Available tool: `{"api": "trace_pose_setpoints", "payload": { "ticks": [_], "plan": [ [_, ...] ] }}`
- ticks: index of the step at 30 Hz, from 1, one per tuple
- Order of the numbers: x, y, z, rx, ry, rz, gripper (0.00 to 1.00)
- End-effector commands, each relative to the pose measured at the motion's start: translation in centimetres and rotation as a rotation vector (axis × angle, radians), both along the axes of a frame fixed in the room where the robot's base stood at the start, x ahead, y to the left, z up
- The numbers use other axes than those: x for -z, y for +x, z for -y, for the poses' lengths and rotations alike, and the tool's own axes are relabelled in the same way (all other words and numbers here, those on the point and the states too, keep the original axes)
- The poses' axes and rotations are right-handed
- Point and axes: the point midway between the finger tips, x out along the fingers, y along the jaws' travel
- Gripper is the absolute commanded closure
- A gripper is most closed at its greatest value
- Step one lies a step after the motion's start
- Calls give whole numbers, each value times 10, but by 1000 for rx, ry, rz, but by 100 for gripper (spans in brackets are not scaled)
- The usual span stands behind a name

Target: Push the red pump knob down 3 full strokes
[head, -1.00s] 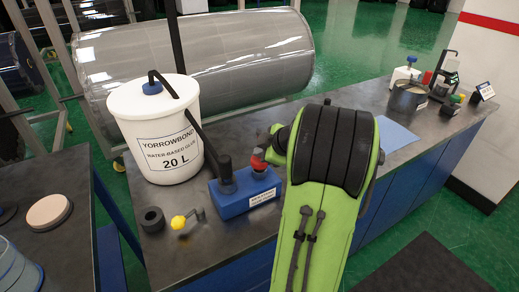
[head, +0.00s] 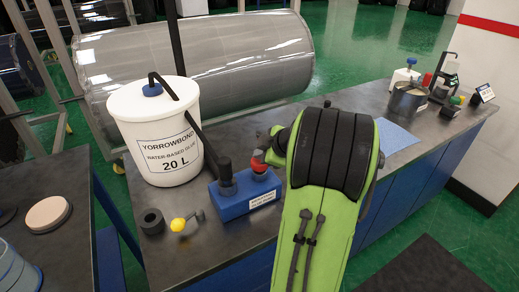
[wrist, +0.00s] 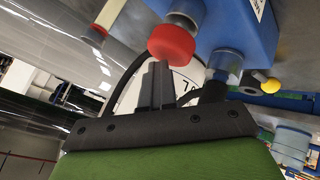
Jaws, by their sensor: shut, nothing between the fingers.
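The red pump knob (head: 259,160) sits on top of the blue pump block (head: 247,203), partly hidden behind my green arm in the head view. In the wrist view the red knob (wrist: 171,43) is just beyond the fingertips, on a metal stem against the blue block (wrist: 236,30). My gripper (wrist: 155,68) is shut with nothing between the fingers. Its fingertips are at the knob's face, touching or very close; I cannot tell which.
A white glue bucket (head: 158,135) stands left of the pump, joined to it by a dark hose. A black ring (head: 152,221) and a yellow knob (head: 178,224) are in front. A metal pot (head: 407,101) and bottles stand at the bench's far right.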

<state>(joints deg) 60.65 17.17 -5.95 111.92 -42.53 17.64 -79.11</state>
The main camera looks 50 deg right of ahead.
Motion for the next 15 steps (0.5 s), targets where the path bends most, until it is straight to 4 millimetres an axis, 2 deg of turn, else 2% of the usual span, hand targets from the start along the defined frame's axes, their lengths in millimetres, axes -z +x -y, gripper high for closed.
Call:
{"api": "trace_pose_setpoints", "payload": {
  "ticks": [15],
  "plan": [
    [-33, 0, 0, 1, 1, -3, 100]
  ]
}}
